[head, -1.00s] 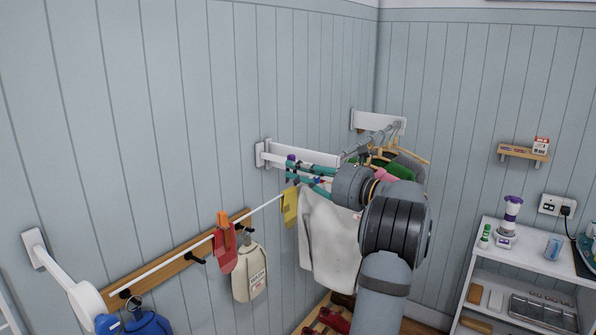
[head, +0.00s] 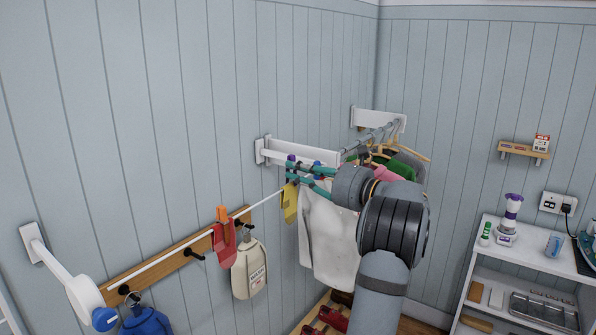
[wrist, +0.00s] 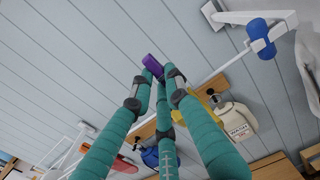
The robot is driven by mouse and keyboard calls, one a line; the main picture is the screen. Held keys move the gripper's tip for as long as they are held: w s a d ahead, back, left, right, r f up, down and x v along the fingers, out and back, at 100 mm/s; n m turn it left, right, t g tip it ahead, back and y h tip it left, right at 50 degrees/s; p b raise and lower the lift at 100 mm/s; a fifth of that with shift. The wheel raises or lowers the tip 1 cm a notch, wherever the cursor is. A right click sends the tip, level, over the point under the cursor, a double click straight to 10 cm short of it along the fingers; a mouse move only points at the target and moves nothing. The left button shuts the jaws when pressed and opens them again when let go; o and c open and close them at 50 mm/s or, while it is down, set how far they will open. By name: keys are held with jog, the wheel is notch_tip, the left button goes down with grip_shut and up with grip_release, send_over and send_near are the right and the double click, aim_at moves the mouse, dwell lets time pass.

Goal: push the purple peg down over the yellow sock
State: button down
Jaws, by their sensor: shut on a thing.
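The purple peg (wrist: 152,64) is at the tips of my gripper's teal fingers in the wrist view, and my gripper (wrist: 155,80) is shut on it. In the head view the purple peg (head: 291,158) shows just above the line. My gripper (head: 293,172) is by the upper edge of the yellow sock. The yellow sock (head: 290,203) hangs from the white line below the peg, beside the white cloth. In the wrist view the fingers hide part of the yellow sock (wrist: 207,102). I cannot tell whether the peg touches the sock or the line.
The white cloth (head: 328,240) hangs close to the right of the sock.

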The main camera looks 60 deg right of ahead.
jog(key=shift+f+b, duration=0.8)
jog(key=shift+f, duration=0.15)
jog(key=c, duration=1.6)
grip_release()
jog(key=s, duration=0.8)
jog(key=shift+a+f, duration=0.1)
jog(key=shift+f, duration=0.05)
jog(key=shift+w, duration=2.85)
